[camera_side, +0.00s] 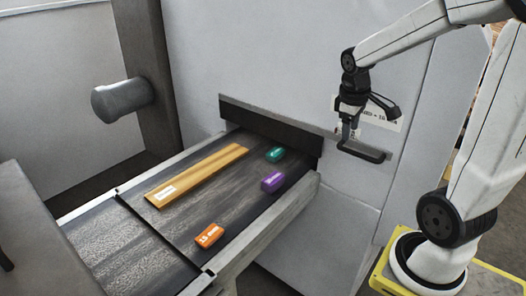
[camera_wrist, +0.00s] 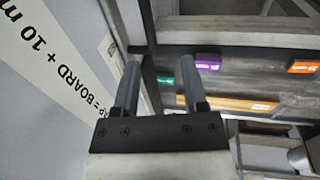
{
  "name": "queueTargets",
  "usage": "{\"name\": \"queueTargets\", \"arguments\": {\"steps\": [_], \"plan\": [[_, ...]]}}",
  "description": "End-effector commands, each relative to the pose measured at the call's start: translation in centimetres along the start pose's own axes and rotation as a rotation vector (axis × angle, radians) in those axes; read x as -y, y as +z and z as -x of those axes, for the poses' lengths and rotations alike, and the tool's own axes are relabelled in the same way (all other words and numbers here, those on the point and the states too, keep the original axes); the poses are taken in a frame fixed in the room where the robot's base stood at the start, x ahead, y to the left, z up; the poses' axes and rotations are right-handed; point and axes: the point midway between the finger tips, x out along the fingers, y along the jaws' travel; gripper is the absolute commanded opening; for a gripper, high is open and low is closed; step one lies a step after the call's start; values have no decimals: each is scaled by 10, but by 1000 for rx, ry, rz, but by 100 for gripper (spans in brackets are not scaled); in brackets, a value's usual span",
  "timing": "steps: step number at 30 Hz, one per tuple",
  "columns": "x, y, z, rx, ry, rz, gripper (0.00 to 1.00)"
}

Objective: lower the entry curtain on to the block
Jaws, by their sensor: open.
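The entry curtain (camera_side: 268,126) is a dark strip across the machine's opening, over the far end of the conveyor. The teal block (camera_side: 275,154) and purple block (camera_side: 272,181) lie on the belt in front of it, and the orange block (camera_side: 209,235) lies nearer the camera. They also show in the wrist view: teal (camera_wrist: 165,82), purple (camera_wrist: 208,62), orange (camera_wrist: 302,67). My gripper (camera_side: 348,130) is open, right of the curtain, by a dark bar-shaped handle (camera_side: 364,152) at the machine wall. I cannot tell whether they touch. Its two fingers (camera_wrist: 158,85) stand apart.
A labelled wooden board (camera_side: 198,174) lies along the belt's left side. A pale rail (camera_side: 260,222) edges the conveyor. A printed sign (camera_wrist: 55,65) is on the machine wall close to my gripper. A grey cylinder (camera_side: 122,98) juts from a post at the left.

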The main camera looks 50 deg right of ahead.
Motion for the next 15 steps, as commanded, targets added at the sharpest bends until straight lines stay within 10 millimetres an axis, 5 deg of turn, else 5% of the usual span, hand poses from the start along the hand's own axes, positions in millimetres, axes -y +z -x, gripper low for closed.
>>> {"name": "queueTargets", "arguments": {"steps": [15], "plan": [[-14,7,0,22,8,-3,55]]}}
